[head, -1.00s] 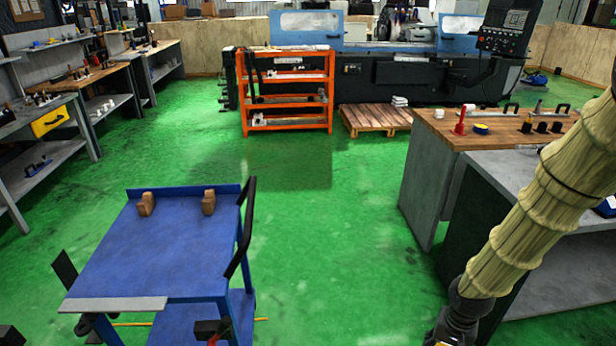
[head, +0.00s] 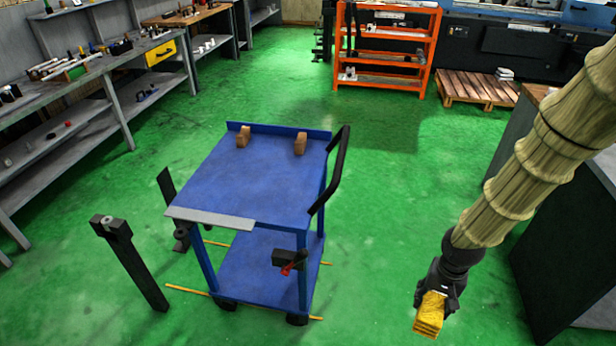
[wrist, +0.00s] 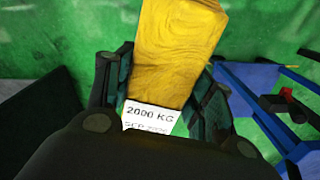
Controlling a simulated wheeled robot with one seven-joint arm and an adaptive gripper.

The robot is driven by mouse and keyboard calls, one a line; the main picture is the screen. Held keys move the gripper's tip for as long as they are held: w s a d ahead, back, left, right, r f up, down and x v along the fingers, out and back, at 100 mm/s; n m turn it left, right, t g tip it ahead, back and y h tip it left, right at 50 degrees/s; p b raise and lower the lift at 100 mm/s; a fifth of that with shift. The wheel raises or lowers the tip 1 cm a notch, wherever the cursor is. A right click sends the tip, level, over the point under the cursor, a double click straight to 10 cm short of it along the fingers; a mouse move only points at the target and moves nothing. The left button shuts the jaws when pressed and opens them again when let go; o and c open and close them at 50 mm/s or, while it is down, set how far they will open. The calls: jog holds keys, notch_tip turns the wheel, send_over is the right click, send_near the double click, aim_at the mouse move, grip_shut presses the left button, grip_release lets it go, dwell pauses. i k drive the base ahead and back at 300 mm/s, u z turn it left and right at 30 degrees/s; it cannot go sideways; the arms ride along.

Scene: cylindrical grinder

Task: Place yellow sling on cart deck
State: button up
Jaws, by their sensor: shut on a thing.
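My gripper (head: 436,288) is shut on the yellow sling (head: 428,316), at the lower right of the head view, over the green floor. In the wrist view the sling (wrist: 172,55) stretches out between the fingers, with a white tag reading "2000 KG" near its held end. The blue cart (head: 262,270) stands to the left of my gripper, apart from it. Its deck (head: 255,185) carries two brown blocks (head: 243,137) (head: 300,143) at the far edge and a grey strip (head: 210,218) at the near edge. The middle of the deck is bare.
A black handle (head: 331,170) rises on the cart's right side. A black post (head: 128,258) stands left of the cart. Grey workbenches (head: 120,120) line the left, and a dark cabinet (head: 565,235) is at the right. An orange shelf (head: 385,45) and a pallet (head: 478,88) are behind. Green floor is clear between.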

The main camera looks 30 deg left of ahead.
aim_at(249, 187)
jog(key=u, duration=1.7)
jog(key=i, duration=1)
